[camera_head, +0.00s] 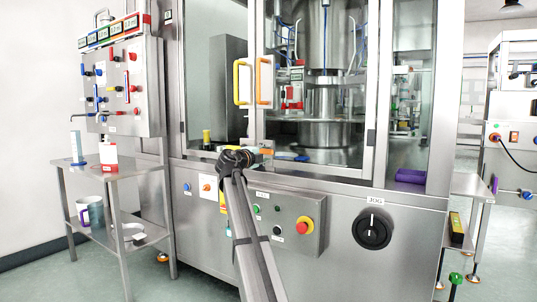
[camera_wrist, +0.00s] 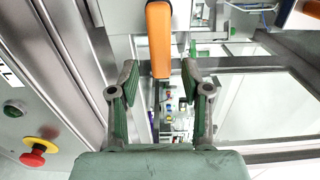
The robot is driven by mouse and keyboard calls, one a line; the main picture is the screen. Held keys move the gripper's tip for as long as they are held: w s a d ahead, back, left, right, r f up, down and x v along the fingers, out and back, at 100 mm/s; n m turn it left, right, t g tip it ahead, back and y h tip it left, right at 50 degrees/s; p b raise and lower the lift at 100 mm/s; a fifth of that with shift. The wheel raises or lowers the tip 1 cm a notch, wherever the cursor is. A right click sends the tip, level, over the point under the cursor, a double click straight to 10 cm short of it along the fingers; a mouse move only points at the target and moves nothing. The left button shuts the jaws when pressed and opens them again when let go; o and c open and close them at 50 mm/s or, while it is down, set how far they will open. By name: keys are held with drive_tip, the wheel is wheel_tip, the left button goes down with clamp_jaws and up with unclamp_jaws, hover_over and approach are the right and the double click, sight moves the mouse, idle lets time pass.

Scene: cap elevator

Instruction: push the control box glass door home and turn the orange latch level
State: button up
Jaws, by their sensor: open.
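My gripper (camera_head: 264,153) is in front of the machine, low at the glass doors. In the wrist view my gripper (camera_wrist: 159,70) is open, with a green-padded finger on each side of an orange bar (camera_wrist: 159,38). The bar's near end lies between the fingertips, with a gap on both sides. It looks like the orange latch; a small orange patch (camera_head: 267,151) shows at my gripper in the head view. A metal-framed glass panel (camera_wrist: 250,112) is at the right of the wrist view. I cannot tell which panel is the control box door or whether it is shut.
Yellow (camera_head: 236,83) and orange (camera_head: 258,82) upright handles are on the glass doors above my gripper. A button panel with a red emergency stop (camera_head: 305,225) juts out below right. A black JOG knob (camera_head: 373,229) is further right. A side table (camera_head: 125,165) stands left.

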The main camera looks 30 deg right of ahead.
drive_tip(key=v, duration=0.8)
drive_tip(key=shift+s+a, duration=0.2)
drive_tip(key=shift+a, duration=0.1)
